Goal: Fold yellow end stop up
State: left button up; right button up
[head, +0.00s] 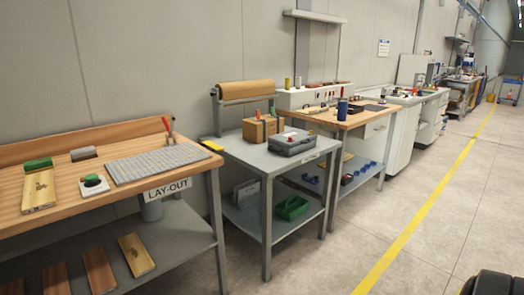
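Neither of my grippers shows in the head view.
A wooden bench (60,222) with a LAY-OUT sign stands at left. The grey table (235,153) carries a brown paper roll (246,90), a carton (262,129) and a grey case (293,143). Another workbench and white cabinets follow.

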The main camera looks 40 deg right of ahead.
aim_at(215, 146)
jog(key=z, duration=2.25)
jog(key=i, duration=2.55)
jog(key=u, duration=1.95)
